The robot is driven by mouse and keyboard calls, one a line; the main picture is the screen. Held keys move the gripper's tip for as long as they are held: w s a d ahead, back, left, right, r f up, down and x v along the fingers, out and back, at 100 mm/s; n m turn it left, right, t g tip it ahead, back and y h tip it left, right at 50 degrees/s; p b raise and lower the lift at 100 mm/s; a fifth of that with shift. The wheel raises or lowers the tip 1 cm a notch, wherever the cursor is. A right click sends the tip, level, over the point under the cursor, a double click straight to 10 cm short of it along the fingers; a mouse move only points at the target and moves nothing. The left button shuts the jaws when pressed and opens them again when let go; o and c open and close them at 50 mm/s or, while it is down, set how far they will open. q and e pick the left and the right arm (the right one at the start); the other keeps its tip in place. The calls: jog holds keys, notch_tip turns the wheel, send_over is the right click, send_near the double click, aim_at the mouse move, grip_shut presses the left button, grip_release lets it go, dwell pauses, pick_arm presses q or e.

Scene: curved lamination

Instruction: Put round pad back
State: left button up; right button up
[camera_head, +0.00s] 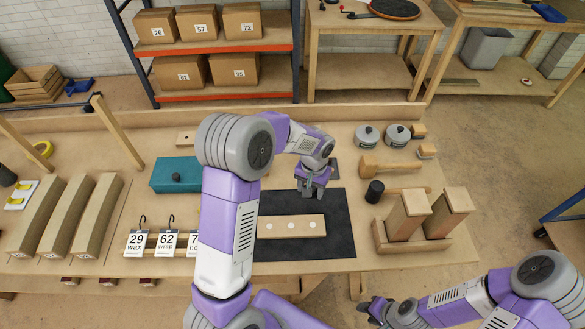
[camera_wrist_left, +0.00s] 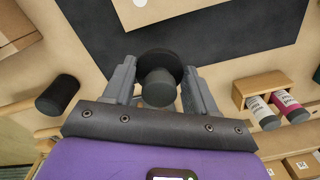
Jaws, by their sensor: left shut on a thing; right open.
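The round pad (camera_wrist_left: 160,62) is a black disc with a dark grey cylindrical knob, seen in the left wrist view between my left fingers. My left gripper (camera_wrist_left: 160,92) is shut on its knob. In the head view my left gripper (camera_head: 312,190) hangs over the far edge of the dark mat (camera_head: 336,245); the pad is hard to make out there. My right gripper (camera_head: 372,308) is open and empty at the lower right, near the front of the table, away from the pad.
A pale board (camera_head: 291,226) with three white dots lies on the mat. A teal box (camera_head: 172,174) and curved forms (camera_head: 68,215) are left.

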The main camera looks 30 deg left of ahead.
aim_at(289, 173)
pick_arm(q)
jog(key=w+a+n, duration=0.2)
jog(key=w+a, duration=0.8)
jog(key=a, duration=0.3)
jog(key=shift+n, duration=0.3)
jog(key=f, duration=0.3)
jog(key=f+b, duration=0.1)
jog(key=f, duration=0.6)
jog(key=shift+a+b, duration=0.3)
jog(key=shift+f, duration=0.2)
jog(key=o, duration=1)
jog(key=shift+r, duration=0.15)
